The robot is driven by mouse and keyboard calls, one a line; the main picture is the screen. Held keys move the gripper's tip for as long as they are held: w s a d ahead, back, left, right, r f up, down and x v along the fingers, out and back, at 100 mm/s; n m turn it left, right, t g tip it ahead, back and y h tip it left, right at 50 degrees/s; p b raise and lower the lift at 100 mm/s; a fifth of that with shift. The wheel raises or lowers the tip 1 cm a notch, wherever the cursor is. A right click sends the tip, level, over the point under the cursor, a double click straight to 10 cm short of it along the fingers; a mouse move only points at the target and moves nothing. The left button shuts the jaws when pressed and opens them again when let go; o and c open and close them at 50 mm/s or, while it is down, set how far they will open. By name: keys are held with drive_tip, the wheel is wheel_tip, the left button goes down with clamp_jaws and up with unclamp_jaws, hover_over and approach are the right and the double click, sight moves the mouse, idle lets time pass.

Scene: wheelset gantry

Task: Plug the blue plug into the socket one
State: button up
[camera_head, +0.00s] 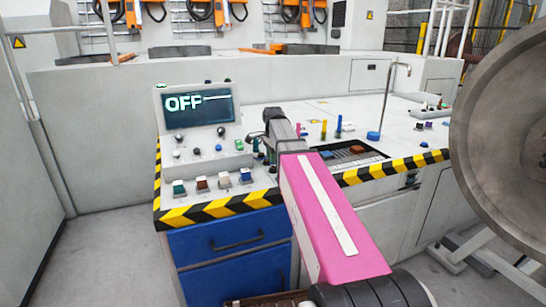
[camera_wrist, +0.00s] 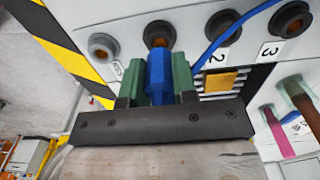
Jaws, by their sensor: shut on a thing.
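The blue plug (camera_wrist: 158,75) is between the green fingers of my gripper (camera_wrist: 157,82) in the wrist view. My gripper is shut on it. The plug's tip overlaps the lower edge of a round dark socket (camera_wrist: 160,34), left of the socket marked 2 (camera_wrist: 223,27). I take this to be socket one; its own number is hidden behind the plug and fingers. I cannot tell whether the tip is inside the socket or just in front of it. In the head view my arm hides most of the gripper and plug.
More sockets flank it: one at far left (camera_wrist: 103,46) and one marked 3 (camera_wrist: 291,19). A blue cable (camera_wrist: 235,33) crosses near socket 2. Pink (camera_wrist: 279,134) and brown (camera_wrist: 301,98) plugs stand at right. The console screen (camera_head: 198,106) reads OFF. A large wheel (camera_head: 500,140) stands right.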

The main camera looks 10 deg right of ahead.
drive_tip(key=shift+f, duration=0.95)
drive_tip(key=o, duration=1)
wheel_tip(320, 180, up, 9)
drive_tip(key=shift+r, duration=0.85)
